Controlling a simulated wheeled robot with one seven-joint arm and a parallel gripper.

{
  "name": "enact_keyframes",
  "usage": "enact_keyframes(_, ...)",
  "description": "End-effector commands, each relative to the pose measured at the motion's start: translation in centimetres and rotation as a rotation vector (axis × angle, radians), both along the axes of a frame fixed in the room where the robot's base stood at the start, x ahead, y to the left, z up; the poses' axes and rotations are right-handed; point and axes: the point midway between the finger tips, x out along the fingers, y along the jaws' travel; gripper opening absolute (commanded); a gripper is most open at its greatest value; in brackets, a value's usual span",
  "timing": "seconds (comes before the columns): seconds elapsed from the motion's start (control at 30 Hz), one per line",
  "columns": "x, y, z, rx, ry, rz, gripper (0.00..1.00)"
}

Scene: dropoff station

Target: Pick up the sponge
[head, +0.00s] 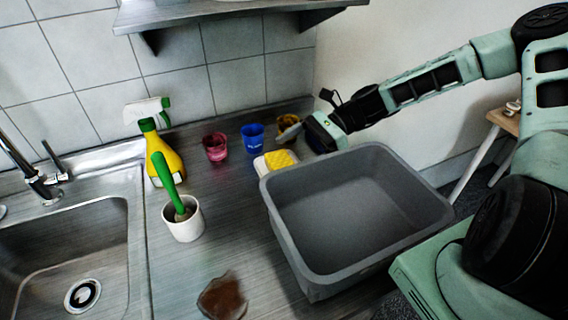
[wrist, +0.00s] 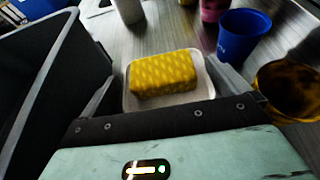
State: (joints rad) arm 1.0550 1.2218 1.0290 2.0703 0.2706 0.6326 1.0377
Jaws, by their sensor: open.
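The yellow patterned sponge (head: 282,158) lies in a small white dish (head: 261,167) on the counter, just behind the grey bin. In the wrist view the sponge (wrist: 163,72) fills the middle, with the dish rim (wrist: 196,95) showing around it. My gripper (head: 308,133) is behind and to the right of the sponge in the head view. In the wrist view my gripper (wrist: 164,76) is open, one finger to each side of the sponge and dish. Nothing is held. Whether the fingers touch the dish cannot be told.
The empty grey bin (head: 285,225) stands right beside the dish. Red (head: 215,147), blue (head: 252,138) and yellow-brown (head: 289,128) cups stand behind it. A spray bottle (head: 163,155), white cup with green-handled brush (head: 184,222) and sink (head: 60,250) are left. A shelf (head: 220,14) hangs above.

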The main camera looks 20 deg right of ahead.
Motion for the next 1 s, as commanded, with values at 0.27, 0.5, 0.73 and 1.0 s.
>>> enact_keyframes(0.27, -0.1, 2.1, -0.7, 0.002, 0.001, 0.003, 1.00)
enact_keyframes(0.5, -0.2, 5.2, -2.1, 0.001, 0.000, 0.002, 1.00)
enact_keyframes(0.73, -0.1, 5.8, -2.5, -0.001, 0.000, -0.001, 1.00)
enact_keyframes(1.0, -0.1, 5.7, -2.5, -0.001, 0.000, -0.001, 0.64)
